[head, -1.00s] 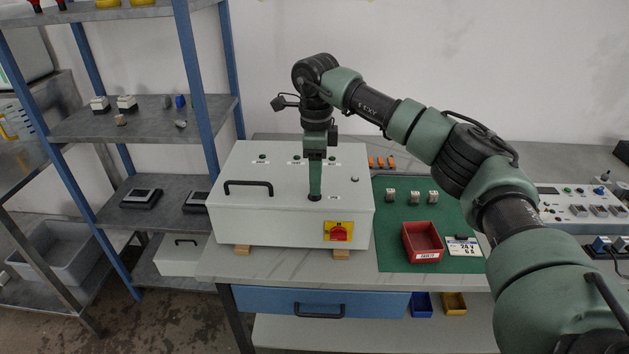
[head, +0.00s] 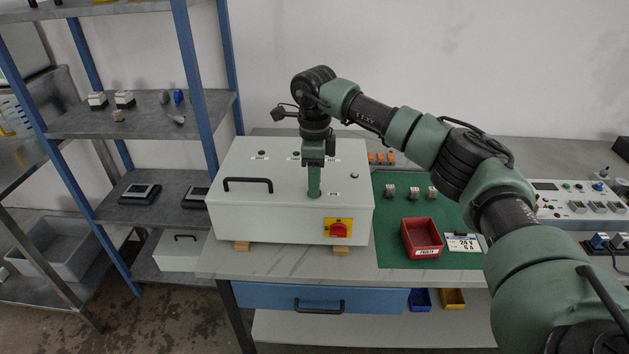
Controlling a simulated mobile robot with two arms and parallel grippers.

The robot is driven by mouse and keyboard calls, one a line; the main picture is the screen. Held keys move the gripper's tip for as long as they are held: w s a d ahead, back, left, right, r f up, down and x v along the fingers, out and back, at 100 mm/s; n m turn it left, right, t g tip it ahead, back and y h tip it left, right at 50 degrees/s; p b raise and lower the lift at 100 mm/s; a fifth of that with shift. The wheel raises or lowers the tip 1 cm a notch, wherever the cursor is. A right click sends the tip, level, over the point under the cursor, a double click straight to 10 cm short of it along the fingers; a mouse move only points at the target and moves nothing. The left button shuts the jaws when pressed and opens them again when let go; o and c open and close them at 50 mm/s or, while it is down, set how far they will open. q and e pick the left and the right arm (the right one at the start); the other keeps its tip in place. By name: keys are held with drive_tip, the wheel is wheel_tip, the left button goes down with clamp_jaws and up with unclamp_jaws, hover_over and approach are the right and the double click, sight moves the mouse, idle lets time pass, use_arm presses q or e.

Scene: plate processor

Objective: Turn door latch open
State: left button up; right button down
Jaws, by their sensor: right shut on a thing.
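A light grey cabinet box (head: 280,218) lies on the workbench with its door facing up. The door has a black bar handle (head: 248,181) at its left. My right gripper (head: 314,192) points straight down at the front right part of the door and is shut on the door latch, which the fingers hide. How far the latch is turned cannot be seen. A red rotary switch on a yellow plate (head: 338,229) sits on the box's front face. My left gripper is not in view.
A green mat (head: 393,257) right of the box holds a red bin (head: 422,238), a power supply label card (head: 463,243) and several small relays. A blue-framed shelf (head: 190,90) stands at the left. My right arm spans above the mat.

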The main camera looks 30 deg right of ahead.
drive_tip(key=m, duration=0.4)
drive_tip(key=shift+r+m+p, duration=0.1)
drive_tip(key=shift+m+p, duration=0.25)
drive_tip(key=shift+m, duration=0.05)
drive_tip(key=m, duration=0.4)
drive_tip(key=shift+m, duration=0.3)
drive_tip(key=m+p, duration=0.1)
drive_tip(key=m, duration=0.3)
drive_tip(key=shift+w+m, duration=0.1)
drive_tip(key=shift+m, duration=2.1)
drive_tip(key=c, duration=1)
unclamp_jaws()
drive_tip(key=shift+c, duration=0.2)
